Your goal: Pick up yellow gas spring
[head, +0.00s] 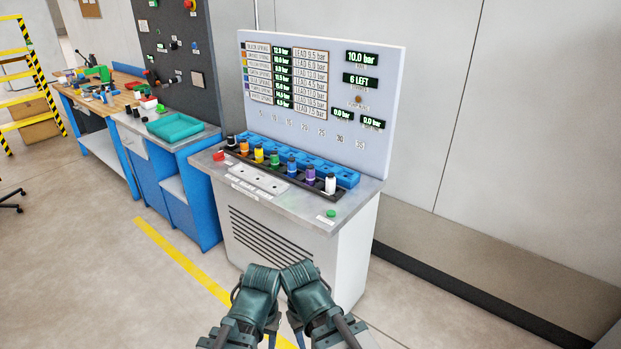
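The yellow gas spring (259,155) stands upright in the dark rack (284,175) on the grey-topped bench, between an orange spring (244,148) and a green spring (274,160). It is a small cylinder with a dark top. My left gripper (262,282) and my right gripper (299,278) are side by side low in the head view, in front of the bench and well apart from the spring. Their fingertips cannot be made out, so I cannot tell whether they are open or shut.
Black (231,142), blue (291,166), purple (310,175) and white (330,185) springs share the row. A blue slotted block (345,178) runs behind it, below an upright display panel (320,100). A light plate (257,180) lies in front. A blue workbench (178,195) stands left.

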